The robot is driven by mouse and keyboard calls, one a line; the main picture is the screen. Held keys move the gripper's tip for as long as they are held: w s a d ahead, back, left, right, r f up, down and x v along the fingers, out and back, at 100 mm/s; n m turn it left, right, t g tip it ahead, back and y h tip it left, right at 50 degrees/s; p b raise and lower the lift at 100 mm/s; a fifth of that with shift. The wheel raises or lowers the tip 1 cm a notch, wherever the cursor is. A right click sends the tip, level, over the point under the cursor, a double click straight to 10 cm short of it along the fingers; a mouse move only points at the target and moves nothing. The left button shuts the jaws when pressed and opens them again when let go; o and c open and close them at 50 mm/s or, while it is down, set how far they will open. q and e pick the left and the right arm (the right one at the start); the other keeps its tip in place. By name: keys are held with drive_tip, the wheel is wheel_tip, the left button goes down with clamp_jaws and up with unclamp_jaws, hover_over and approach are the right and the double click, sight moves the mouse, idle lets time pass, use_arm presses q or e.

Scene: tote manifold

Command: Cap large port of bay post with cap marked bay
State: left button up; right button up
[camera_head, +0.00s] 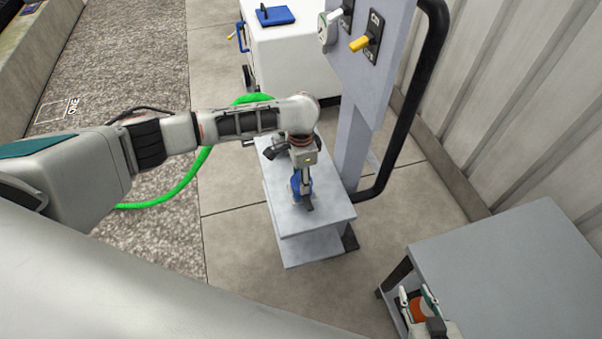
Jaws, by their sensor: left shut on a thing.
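My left gripper (305,184) points down over the small grey shelf (328,213) at the foot of the grey post (355,140). It is shut on a small blue piece (296,187), low over the shelf top. The gripper and wrist partly hide this piece, and no marking on it can be read. I cannot tell whether it touches the shelf. My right gripper (418,296) is at the bottom right, its fingers apart, with an orange round thing (420,310) showing between them. I cannot make out a large port on the post.
A white cabinet (290,50) stands behind. A green hose (185,180) lies left. A grey table (510,265) is at the right, before a ribbed wall.

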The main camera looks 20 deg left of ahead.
use_arm(q)
drive_tip(key=shift+f, duration=0.1)
drive_tip(key=o, duration=1.3)
wheel_tip(320, 180, up, 12)
